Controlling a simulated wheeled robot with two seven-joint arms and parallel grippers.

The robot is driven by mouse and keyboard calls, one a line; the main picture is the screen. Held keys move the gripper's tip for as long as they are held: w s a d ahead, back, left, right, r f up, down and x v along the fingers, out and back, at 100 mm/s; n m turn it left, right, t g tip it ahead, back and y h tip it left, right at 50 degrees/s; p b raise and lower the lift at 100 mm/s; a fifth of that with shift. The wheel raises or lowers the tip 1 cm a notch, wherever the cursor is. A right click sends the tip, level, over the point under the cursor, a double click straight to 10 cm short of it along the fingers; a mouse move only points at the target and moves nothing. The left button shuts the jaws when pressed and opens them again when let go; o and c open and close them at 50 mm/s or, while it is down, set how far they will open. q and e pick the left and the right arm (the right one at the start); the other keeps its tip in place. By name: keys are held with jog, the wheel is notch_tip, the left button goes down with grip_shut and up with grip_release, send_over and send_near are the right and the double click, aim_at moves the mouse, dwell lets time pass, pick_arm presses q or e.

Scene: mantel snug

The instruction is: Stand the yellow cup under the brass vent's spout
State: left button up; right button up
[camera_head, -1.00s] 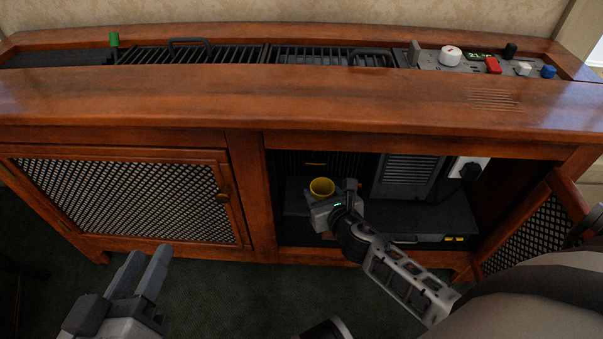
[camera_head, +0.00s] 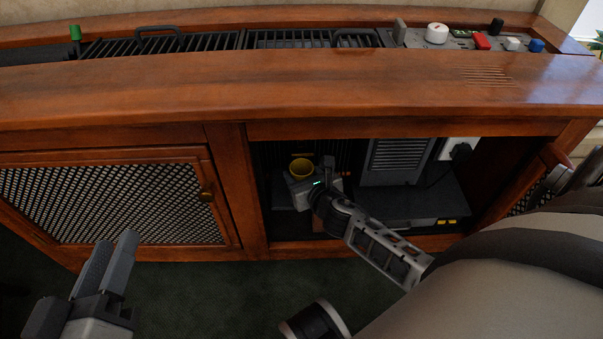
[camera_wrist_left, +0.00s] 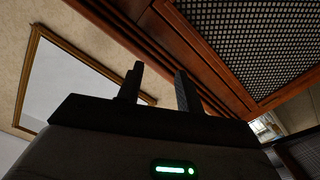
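The yellow cup (camera_head: 301,169) is upright inside the open right compartment of the wooden cabinet, its open mouth facing up. My right gripper (camera_head: 312,182) is at the cup, with its arm reaching in from the front right. It appears shut on the cup, though the fingers' contact is small and partly hidden. The brass vent's spout cannot be made out clearly; the area just behind the cup's rim is dark. My left gripper (camera_head: 107,264) is open and empty in front of the left door; its parted fingers also show in the left wrist view (camera_wrist_left: 157,90).
The compartment has a dark shelf (camera_head: 405,203), a grey louvred unit (camera_head: 395,160) and a white socket with a black plug (camera_head: 459,150). The left lattice door (camera_head: 110,203) is shut; the right door stands open. The wooden top ledge (camera_head: 200,88) overhangs the opening.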

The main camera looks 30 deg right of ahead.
jog(key=o, duration=0.3)
jog(key=shift+r, duration=0.25)
pick_arm(q)
jog(key=p, duration=0.1)
jog(key=f+g+y+p, duration=0.1)
jog(key=p, duration=0.1)
jog(key=shift+s+a+f+m, duration=0.2)
jog(key=shift+a+f+m, duration=0.1)
jog(key=shift+m, duration=0.1)
pick_arm(e)
jog(key=v, duration=1.2)
jog(key=shift+f, duration=0.1)
